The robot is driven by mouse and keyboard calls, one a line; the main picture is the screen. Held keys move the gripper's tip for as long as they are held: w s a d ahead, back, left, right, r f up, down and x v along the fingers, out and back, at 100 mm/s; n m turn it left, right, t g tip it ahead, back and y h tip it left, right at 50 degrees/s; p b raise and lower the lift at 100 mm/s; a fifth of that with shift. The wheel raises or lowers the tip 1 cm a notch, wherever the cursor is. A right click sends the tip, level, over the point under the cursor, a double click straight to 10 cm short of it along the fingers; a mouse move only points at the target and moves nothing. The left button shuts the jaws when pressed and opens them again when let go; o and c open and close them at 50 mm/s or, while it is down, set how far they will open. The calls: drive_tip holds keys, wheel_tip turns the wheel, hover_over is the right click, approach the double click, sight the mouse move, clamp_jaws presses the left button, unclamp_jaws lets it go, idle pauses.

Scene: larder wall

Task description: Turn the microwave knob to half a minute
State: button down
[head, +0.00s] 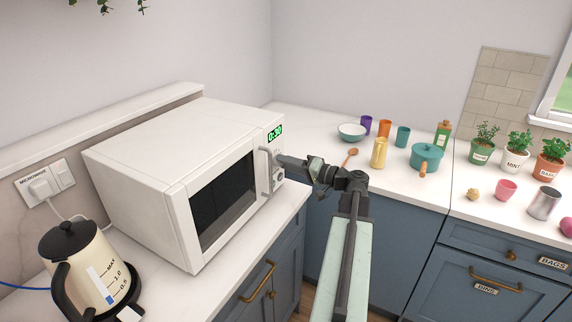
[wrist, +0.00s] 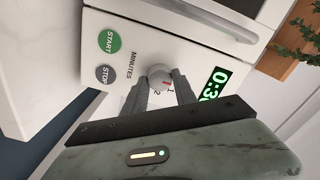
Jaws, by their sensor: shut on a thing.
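The white microwave (head: 150,155) stands on the counter at the left in the head view, its door closed. Its green display (head: 275,133) reads 0:30 in the head view. In the wrist view the display (wrist: 215,84) is partly cut by my gripper, with "0:3" showing. The grey knob (wrist: 158,74) sits beside the word MINUTES, with the marks 1 and 2 near it. My gripper (wrist: 160,82) is shut on the knob, one finger on each side. In the head view my gripper (head: 281,160) reaches the control panel from the right and hides the knob.
A green START button (wrist: 110,41) and a grey STOP button (wrist: 106,74) lie close to the knob. The door handle (head: 265,172) stands out just left of my gripper. A kettle (head: 90,260) is at the front left. A teal pot (head: 427,157) and several cups stand on the back counter.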

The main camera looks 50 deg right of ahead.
drive_tip(key=c, duration=1)
unclamp_jaws()
drive_tip(key=v, duration=0.8)
